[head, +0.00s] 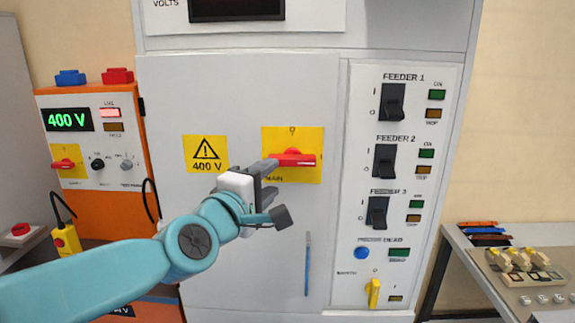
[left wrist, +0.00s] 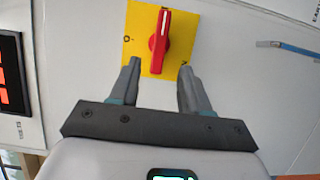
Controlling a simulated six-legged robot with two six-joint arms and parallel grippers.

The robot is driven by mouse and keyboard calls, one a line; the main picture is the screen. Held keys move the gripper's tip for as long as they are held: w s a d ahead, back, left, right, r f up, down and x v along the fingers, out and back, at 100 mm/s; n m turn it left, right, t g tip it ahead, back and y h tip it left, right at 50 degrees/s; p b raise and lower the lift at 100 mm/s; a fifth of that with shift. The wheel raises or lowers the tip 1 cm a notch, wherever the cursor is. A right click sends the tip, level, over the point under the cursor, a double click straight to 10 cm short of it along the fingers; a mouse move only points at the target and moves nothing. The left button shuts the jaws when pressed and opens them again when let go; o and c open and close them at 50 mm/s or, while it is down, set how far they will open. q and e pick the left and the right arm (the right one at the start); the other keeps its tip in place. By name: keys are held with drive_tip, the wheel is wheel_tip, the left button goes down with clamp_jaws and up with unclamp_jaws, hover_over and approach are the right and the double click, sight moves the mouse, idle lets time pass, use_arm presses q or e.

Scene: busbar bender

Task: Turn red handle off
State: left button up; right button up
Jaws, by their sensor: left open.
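The red handle (head: 296,159) sits on a yellow plate (head: 316,140) on the grey cabinet door and lies horizontal in the head view. In the left wrist view the red handle (left wrist: 159,42) shows a white line along it and lies just beyond the fingertips, in line with the gap. My left gripper (head: 274,190) is open and empty, close in front of the plate. One finger overlaps the handle's left end in the head view. In the left wrist view my left gripper (left wrist: 160,68) has one finger on each side of the gap. I cannot tell whether it touches the plate. My right gripper is not in view.
An orange unit (head: 130,170) with a smaller red knob (head: 64,163) stands left. Feeder switches (head: 391,102) line the right panel. A blue door handle (head: 307,263) is below right of the plate. A bench (head: 462,243) with parts stands far right.

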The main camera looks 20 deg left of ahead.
sight(289, 164)
use_arm(q)
drive_tip(key=w, duration=0.2)
drive_tip(key=w+p, duration=0.1)
drive_tip(key=w, duration=0.2)
drive_tip(key=w+d, duration=0.1)
drive_tip(key=w, duration=0.2)
drive_tip(key=shift+w, duration=0.1)
clamp_jaws()
